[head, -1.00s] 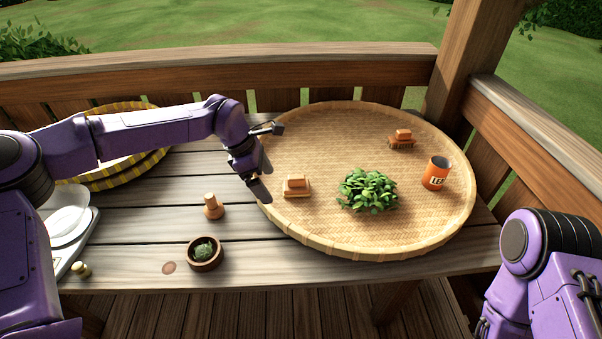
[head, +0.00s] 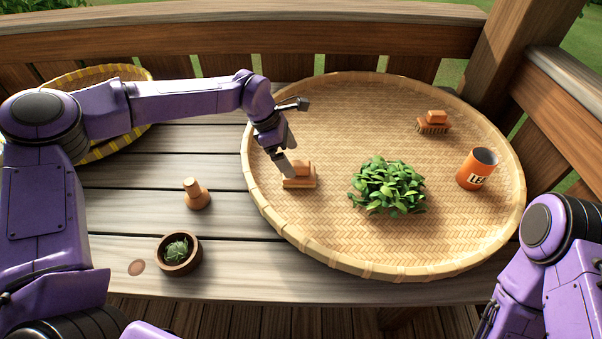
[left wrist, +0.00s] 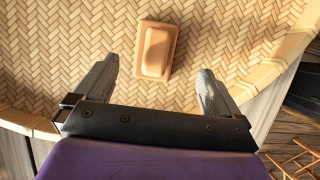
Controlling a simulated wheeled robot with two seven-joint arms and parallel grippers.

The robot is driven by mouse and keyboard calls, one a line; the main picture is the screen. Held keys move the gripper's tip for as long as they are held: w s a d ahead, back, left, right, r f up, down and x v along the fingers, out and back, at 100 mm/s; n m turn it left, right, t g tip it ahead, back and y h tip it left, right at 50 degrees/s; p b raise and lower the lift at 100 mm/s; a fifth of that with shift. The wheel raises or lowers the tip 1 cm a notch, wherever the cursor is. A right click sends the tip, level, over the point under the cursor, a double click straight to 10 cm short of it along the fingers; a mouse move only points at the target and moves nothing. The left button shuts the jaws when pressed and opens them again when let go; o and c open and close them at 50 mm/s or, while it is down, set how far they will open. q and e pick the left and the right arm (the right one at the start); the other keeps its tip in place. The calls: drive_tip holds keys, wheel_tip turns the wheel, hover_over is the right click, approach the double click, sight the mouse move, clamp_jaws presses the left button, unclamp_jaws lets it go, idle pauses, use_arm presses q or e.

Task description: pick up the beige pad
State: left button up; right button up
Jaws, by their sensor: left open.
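The beige pad (head: 300,182), a small block with an orange-brown grip on top, lies on the large round woven tray (head: 340,255), near its left side. In the left wrist view the pad (left wrist: 156,50) lies just beyond the fingertips, roughly midway between them. My left gripper (head: 284,158) is above and beside the pad in the head view, its fingers partly overlapping it there. It is open and empty, with a wide gap between the fingers (left wrist: 157,76). My right gripper is not visible; only part of the right arm shows at lower right.
A wooden stamp-like piece (head: 196,194) and a small bowl (head: 178,254) stand on the table to the left. A yellow-rimmed basket (head: 100,73) is behind my left arm.

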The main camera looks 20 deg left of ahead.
sight(295, 163)
use_arm(q)
drive_tip(key=shift+x, duration=1.05)
drive_tip(key=x, duration=0.1)
drive_tip(key=p+x, duration=0.1)
drive_tip(key=x, duration=0.3)
drive_tip(key=shift+w+f+p, duration=0.15)
drive_tip(key=shift+w+p, duration=0.15)
drive_tip(key=shift+w, duration=0.1)
drive_tip(key=shift+s, duration=0.1)
drive_tip(key=shift+c, duration=0.9)
drive_tip(key=c, duration=1.4)
